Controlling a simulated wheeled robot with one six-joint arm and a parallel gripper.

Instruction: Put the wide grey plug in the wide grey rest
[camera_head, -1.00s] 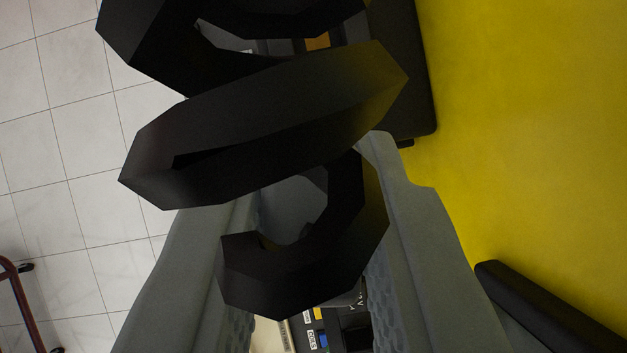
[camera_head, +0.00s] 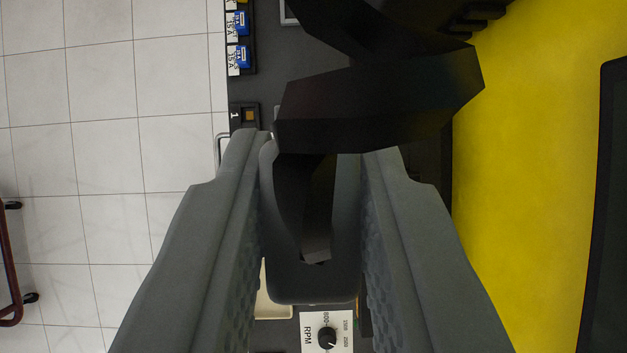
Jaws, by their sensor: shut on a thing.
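My gripper (camera_head: 316,160) is shut on a grey plug (camera_head: 312,287), which sits between the two grey fingers. A thick black cable (camera_head: 375,100) runs from the plug up across the upper middle and hides part of it. The cable also hides part of the panel behind. I cannot make out the wide grey rest in this view.
A dark trainer panel (camera_head: 280,80) lies beyond the gripper. It carries blue fuses (camera_head: 240,55) at upper left and a white RPM dial (camera_head: 327,335) at the bottom. Yellow floor (camera_head: 525,180) is on the right, white tiles (camera_head: 90,130) on the left.

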